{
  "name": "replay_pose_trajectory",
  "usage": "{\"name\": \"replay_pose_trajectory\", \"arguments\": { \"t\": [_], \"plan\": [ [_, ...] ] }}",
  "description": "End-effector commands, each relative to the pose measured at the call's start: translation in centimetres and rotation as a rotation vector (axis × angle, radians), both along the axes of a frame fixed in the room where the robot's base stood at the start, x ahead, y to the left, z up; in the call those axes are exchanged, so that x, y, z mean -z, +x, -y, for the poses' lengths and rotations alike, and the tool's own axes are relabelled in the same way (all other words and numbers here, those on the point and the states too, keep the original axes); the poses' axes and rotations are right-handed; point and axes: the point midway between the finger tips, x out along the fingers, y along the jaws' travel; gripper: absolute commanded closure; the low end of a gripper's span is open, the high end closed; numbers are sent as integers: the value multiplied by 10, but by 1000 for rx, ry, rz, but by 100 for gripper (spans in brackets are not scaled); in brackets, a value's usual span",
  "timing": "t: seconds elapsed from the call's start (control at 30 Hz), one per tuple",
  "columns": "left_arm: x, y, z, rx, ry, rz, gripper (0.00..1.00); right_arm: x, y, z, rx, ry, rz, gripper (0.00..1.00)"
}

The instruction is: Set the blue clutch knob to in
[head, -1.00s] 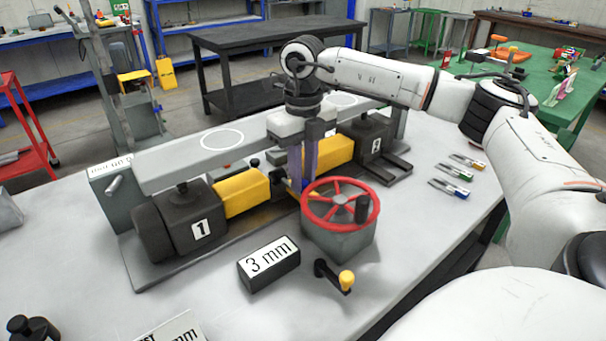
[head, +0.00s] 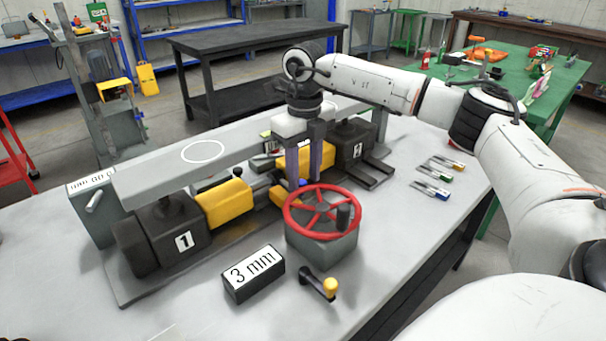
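My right gripper (head: 305,178) points down just behind the red handwheel (head: 321,211). Its two purple-grey fingers stand apart with a visible gap, and I see nothing held between them. The fingertips are partly hidden at the wheel's rim, between the wheel and the yellow block (head: 302,158) of jack 2. My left gripper is not in view.
Jack 1 (head: 171,233) with its yellow block (head: 224,203) stands left under the grey beam (head: 150,178); jack 2 (head: 349,146) stands right. Several small coloured-end tools (head: 432,189) lie right.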

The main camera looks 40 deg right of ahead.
Motion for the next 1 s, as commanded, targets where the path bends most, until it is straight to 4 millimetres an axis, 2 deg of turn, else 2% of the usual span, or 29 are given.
{"name": "replay_pose_trajectory", "arguments": {
  "t": [0.23,0.33,0.47,0.7,0.83,1.0],
  "plan": [
    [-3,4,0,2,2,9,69,0,0,-2,-4,3,-1,63],
    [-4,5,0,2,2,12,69,-7,0,-3,-4,4,0,63],
    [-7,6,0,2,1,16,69,-28,1,-3,-5,4,3,63],
    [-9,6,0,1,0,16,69,-76,1,-2,-4,4,2,63],
    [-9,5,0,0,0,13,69,-93,0,-2,-2,3,1,63],
    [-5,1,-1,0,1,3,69,-103,0,-1,-2,2,0,63]
  ]
}}
